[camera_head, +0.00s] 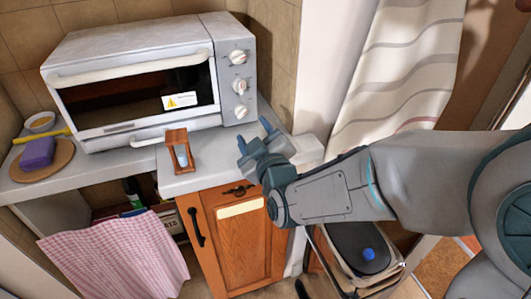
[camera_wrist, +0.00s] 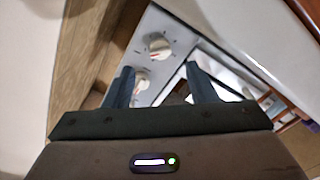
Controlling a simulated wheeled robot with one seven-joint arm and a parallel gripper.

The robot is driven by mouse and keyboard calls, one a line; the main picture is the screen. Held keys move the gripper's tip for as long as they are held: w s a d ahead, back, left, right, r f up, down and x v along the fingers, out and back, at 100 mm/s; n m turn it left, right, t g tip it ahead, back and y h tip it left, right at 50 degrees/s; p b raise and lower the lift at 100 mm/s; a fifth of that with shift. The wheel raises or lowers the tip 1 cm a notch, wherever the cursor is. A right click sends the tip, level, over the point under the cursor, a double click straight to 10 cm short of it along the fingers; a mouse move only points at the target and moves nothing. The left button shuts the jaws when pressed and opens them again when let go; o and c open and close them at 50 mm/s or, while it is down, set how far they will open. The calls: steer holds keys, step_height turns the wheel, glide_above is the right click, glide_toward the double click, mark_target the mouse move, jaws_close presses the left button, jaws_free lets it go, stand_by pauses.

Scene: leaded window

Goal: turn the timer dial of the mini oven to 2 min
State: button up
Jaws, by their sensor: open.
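The white mini oven (camera_head: 140,52) stands on the counter at the left with its glass door shut. Its right-hand panel carries a column of three white knobs: top (camera_head: 237,57), middle (camera_head: 240,86) and bottom (camera_head: 241,111). Their markings are too small to read, so I cannot tell which is the timer dial or its setting. My gripper (camera_head: 254,136) is open and empty, in front of and below the panel's right side, apart from the knobs. The wrist view shows one knob (camera_wrist: 157,47) ahead and another knob (camera_wrist: 141,80) lower, partly framed between the fingers.
A round board (camera_head: 58,168) with a purple cloth (camera_head: 37,153) is at the left. A wooden cabinet (camera_head: 240,245) is below. A striped curtain (camera_head: 405,65) and a bin (camera_head: 360,250) are at the right.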

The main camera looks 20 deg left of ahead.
steer(key=b+v, duration=0.4)
steer(key=v, duration=0.3)
steer(key=shift+b, duration=0.4)
steer(key=shift+d, duration=0.15)
